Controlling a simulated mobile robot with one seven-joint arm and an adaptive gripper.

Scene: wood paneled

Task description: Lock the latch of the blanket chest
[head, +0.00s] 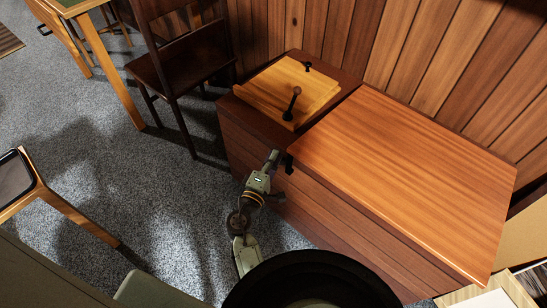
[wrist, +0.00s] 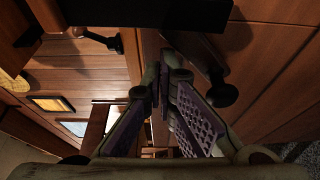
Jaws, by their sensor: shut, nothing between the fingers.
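The blanket chest (head: 405,170) stands against the wall, with a smooth orange-brown lid that looks down and a darker planked front. A small black latch (head: 289,164) sits at the front left corner, just under the lid edge. My gripper (head: 274,159) is beside that latch, at its left. In the wrist view a dark latch lever with a round knob (wrist: 222,94) lies just right of my gripper's fingertips (wrist: 161,82). The fingers are together and empty. I cannot tell whether they touch the lever; its exact setting is hard to read in the dark.
A dark wooden box (head: 242,115) with a paler top board (head: 285,90) and a black knobbed lever (head: 292,103) adjoins the chest on the left. A dark chair (head: 180,62) stands farther left. Grey carpet (head: 150,185) is open in front.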

